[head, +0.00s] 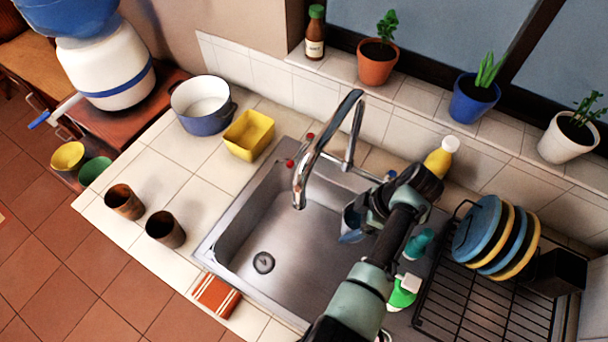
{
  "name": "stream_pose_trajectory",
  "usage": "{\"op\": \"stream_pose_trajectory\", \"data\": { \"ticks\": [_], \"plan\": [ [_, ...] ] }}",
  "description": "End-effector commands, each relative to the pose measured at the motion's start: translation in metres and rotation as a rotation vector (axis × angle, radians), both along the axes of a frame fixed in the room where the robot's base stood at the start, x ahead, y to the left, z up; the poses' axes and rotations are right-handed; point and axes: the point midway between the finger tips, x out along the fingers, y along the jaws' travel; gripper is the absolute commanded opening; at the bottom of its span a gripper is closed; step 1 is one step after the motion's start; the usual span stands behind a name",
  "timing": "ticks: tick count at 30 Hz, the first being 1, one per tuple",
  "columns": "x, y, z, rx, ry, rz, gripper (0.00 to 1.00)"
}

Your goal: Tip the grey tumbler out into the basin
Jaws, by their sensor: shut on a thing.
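The grey tumbler (351,224), bluish in this light, is in the head view over the right part of the metal basin (290,228). My arm comes in from the bottom right, and my gripper (362,210) is shut on the tumbler. The gripper and wrist hide much of the tumbler, so I cannot tell its exact tilt or see its contents. No liquid shows falling from it. The basin floor is bare, with a round drain (263,262) at the lower left.
The curved tap (318,150) stands left of my gripper. A yellow-bodied bottle (439,158) is behind it. A green-and-white bottle (402,293) is beside my arm. A rack (470,310) with plates stands right. Two brown cups (165,230) are on the left counter.

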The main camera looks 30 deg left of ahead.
Motion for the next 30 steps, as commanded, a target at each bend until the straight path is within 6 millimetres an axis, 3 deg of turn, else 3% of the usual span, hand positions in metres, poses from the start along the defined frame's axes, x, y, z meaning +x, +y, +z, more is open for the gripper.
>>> {"op": "stream_pose_trajectory", "data": {
  "ticks": [17, 23, 30],
  "plan": [
    [0.0, 0.001, -0.013, -0.003, -0.005, 0.0, 0.05],
    [-0.004, 0.003, -0.041, -0.034, -0.043, 0.003, 0.05],
    [-0.011, 0.009, -0.106, -0.113, -0.139, 0.005, 0.05]
  ]
}}
